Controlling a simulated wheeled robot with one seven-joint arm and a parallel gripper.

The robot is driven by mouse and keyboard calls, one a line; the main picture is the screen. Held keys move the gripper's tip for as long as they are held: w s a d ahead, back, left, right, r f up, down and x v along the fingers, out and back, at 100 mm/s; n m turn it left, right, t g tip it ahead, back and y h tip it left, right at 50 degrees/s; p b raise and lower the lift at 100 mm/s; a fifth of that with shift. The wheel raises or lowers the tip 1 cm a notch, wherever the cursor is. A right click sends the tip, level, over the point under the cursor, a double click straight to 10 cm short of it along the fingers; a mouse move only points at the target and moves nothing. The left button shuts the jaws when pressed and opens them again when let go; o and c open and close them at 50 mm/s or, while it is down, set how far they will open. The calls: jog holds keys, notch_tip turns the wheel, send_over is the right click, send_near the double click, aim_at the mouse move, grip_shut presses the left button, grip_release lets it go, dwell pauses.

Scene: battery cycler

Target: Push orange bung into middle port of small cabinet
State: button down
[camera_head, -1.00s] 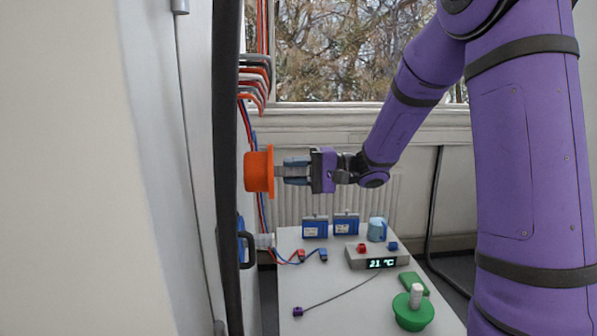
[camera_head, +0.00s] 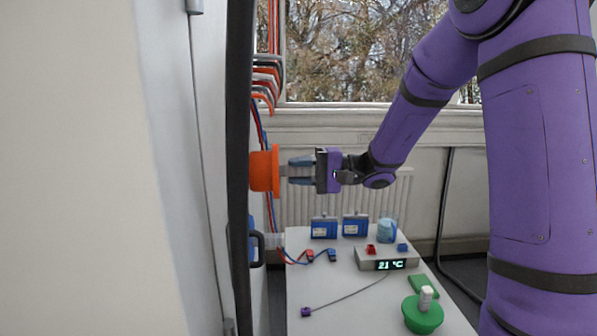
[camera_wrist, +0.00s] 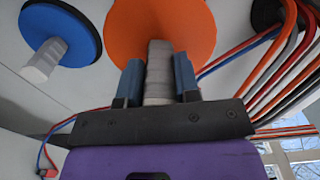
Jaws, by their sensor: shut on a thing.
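The orange bung (camera_head: 266,170) has a wide orange flange and a ribbed grey handle (camera_wrist: 158,72). My gripper (camera_head: 290,171) is shut on that handle; in the wrist view its blue fingers (camera_wrist: 157,80) sit on both sides of it. The bung is level, its plug pointing left at the cabinet. The small cabinet shows as a pale panel (camera_wrist: 88,85) in the wrist view. The middle port is hidden behind the flange, so I cannot tell how far the plug is in. A blue bung (camera_wrist: 62,35) with a grey handle sits on the panel to the left.
Red, grey and black cables (camera_wrist: 275,60) run from a black fitting beside the orange bung. Below, a white table (camera_head: 350,295) holds a temperature display box (camera_head: 388,260), blue battery packs (camera_head: 355,225), a mug, leads and a green bung (camera_head: 422,316). A dark door edge (camera_head: 240,170) stands at left.

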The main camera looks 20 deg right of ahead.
jog(key=shift+x, duration=3.35)
dwell(3.4)
grip_release()
dwell(0.3)
jog(key=shift+d, duration=0.15)
